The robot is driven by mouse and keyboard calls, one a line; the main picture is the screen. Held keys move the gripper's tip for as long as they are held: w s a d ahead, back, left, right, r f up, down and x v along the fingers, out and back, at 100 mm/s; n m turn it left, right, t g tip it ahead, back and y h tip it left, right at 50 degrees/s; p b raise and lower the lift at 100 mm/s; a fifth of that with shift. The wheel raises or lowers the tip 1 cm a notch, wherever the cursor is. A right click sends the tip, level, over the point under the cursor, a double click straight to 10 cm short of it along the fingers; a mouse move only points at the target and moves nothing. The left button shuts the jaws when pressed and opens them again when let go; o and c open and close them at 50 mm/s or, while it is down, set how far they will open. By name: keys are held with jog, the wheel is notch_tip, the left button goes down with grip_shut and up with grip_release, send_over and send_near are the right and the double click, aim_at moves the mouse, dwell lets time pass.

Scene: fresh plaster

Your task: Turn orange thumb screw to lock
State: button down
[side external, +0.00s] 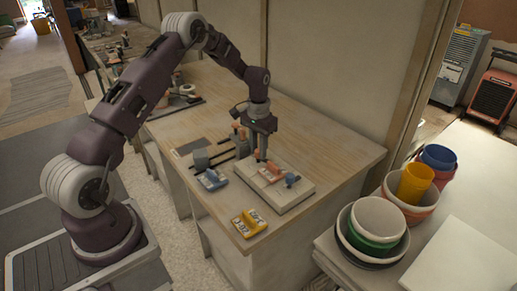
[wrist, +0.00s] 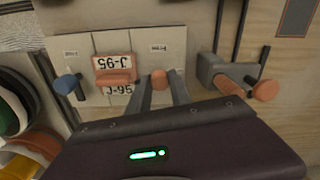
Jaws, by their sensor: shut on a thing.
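An orange thumb screw (wrist: 159,80) stands on a pale board (wrist: 168,40), and it also shows in the side view (side external: 257,155). My gripper (wrist: 161,88) points down at the board with its two fingers on either side of this screw, shut on it. A blue knob (wrist: 67,83) is at the board's other side. Small print on the board is hard to read. The screw's lower part is hidden.
A grey clamp (wrist: 210,70) with orange knobs (wrist: 265,90) and dark rods stands close beside the board. Bowls (side external: 372,225) stand on another table at right.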

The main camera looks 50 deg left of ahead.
jog(key=shift+m, duration=2.2)
jog(key=c, duration=1.2)
grip_release()
jog(key=shift+o, duration=0.2)
jog(key=shift+r, duration=0.15)
notch_tip(320, 180, up, 6)
jog(key=shift+r, duration=0.45)
